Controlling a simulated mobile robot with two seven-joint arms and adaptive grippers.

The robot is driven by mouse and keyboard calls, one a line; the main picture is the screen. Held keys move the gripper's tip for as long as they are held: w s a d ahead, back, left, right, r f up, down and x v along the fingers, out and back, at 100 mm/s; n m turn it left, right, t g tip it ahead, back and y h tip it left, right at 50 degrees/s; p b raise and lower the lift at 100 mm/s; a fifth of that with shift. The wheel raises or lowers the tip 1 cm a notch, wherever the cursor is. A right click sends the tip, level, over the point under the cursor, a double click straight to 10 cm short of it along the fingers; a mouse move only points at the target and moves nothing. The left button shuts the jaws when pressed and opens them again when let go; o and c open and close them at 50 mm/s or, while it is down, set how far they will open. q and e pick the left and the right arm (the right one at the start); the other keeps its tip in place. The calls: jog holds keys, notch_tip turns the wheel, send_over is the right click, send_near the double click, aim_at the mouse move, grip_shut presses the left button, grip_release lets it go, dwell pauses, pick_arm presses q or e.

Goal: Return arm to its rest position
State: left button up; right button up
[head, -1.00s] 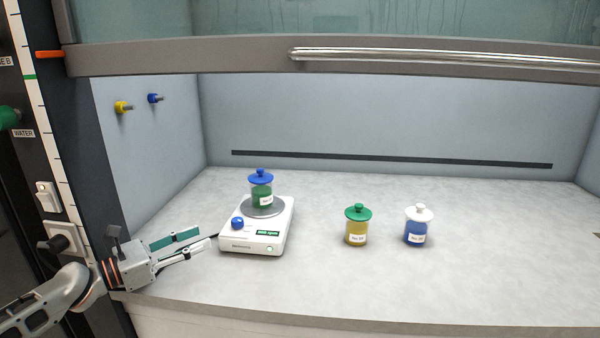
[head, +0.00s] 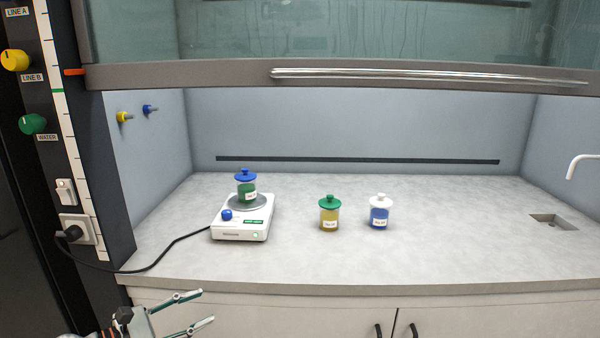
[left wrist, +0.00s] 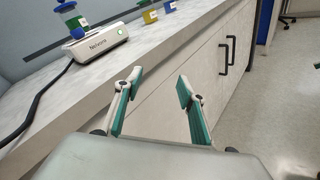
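My left gripper (head: 206,308) is low at the bottom left of the head view, in front of the bench and below its front edge. It is open and empty, and its two green-padded fingers also show apart in the left wrist view (left wrist: 157,88). A white stirrer or scale (head: 241,230) stands on the bench with a blue-lidded jar of green contents (head: 247,190) on its round plate. The gripper is clear of both.
A green-lidded jar with yellow contents (head: 329,216) and a white-lidded jar with blue contents (head: 379,214) stand mid-bench. A black cable (head: 150,269) runs to the wall socket (head: 77,231). The raised sash (head: 330,74) hangs above. Cabinet handles (head: 394,331) are below the bench edge.

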pick_arm(q)
jog(key=s+d+f+m+y+p, duration=0.1)
jog(key=s+d+f+m+y, duration=0.1)
jog(key=s+d+f+m, duration=0.4)
jog(key=s+d+f+m+y+p, duration=0.1)
jog(key=s+d+f+m+y, duration=0.1)
jog(key=s+f+m, duration=0.7)
jog(key=s+a+f+m+y+p, duration=0.1)
jog(key=s+a+f+m+y, duration=0.1)
jog(key=s+m, duration=0.3)
jog(key=s+a+f+m+y+p, duration=0.1)
jog(key=s+f+m+y, duration=0.2)
jog(key=s, duration=0.7)
jog(key=shift+s+a+f+m+g, duration=0.25)
jog(key=shift+a+f+m, duration=0.2)
jog(key=shift+m, duration=0.55)
pick_arm(e)
jog(key=shift+s+a+r+g, duration=0.15)
jog(key=shift+s+a+r, duration=0.1)
jog(key=shift+s+r, duration=0.3)
jog(key=shift+s+a+r+g, duration=0.15)
jog(key=shift+s+a+r, duration=0.1)
jog(key=shift+s+r, duration=0.2)
pick_arm(q)
jog(key=shift+w, duration=0.1)
pick_arm(e)
jog(key=shift+r, duration=0.15)
